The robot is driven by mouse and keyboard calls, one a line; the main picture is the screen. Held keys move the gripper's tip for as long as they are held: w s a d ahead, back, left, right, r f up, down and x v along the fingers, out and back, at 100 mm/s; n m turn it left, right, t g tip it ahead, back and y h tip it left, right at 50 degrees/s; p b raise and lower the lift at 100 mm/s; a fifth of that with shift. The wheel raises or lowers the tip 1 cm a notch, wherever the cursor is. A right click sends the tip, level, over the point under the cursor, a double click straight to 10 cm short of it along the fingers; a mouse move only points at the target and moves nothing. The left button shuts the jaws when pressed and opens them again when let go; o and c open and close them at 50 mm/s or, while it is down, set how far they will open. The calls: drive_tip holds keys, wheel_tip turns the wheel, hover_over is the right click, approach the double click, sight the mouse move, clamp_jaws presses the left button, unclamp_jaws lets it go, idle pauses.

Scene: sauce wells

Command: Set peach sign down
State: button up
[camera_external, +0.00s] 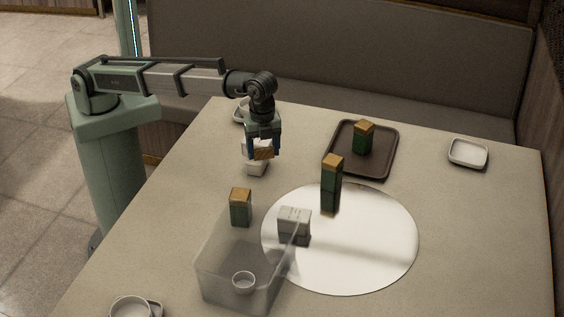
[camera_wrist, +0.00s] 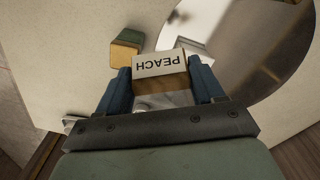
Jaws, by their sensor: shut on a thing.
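My gripper (camera_external: 263,146) is shut on the peach sign, a small wooden block with a white face. In the wrist view the sign (camera_wrist: 160,68) sits between the two blue fingers, and its face reads PEACH upside down. In the external view the sign (camera_external: 263,150) is held on the left side of the table. A white piece (camera_external: 256,167) shows just below it; I cannot tell whether they touch. Another white sign-like block (camera_external: 294,225) stands at the left part of the round white mat (camera_external: 370,255).
Green wood-topped containers stand left of the mat (camera_external: 240,208), on its back edge (camera_external: 331,185) and on a brown tray (camera_external: 345,164). A clear bin (camera_external: 215,275) holds a small cup (camera_external: 243,282). White dishes stand at right (camera_external: 468,153) and behind my gripper (camera_external: 240,117).

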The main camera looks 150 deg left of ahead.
drive_tip(key=w+d+m, duration=0.2)
drive_tip(key=w+d, duration=0.2)
drive_tip(key=d, duration=0.5)
drive_tip(key=w+d+m, duration=0.1)
drive_tip(key=w+d, duration=0.3)
drive_tip(key=d, duration=0.5)
drive_tip(key=m, duration=0.3)
hover_over(170, 274)
wheel_tip(170, 274, down, 11)
drive_tip(key=shift+s+f, duration=0.1)
drive_tip(key=shift+f, duration=4.95)
drive_tip(key=shift+f, duration=0.1)
drive_tip(key=o, duration=1)
wheel_tip(170, 274, up, 12)
drive_tip(key=shift+r, duration=0.15)
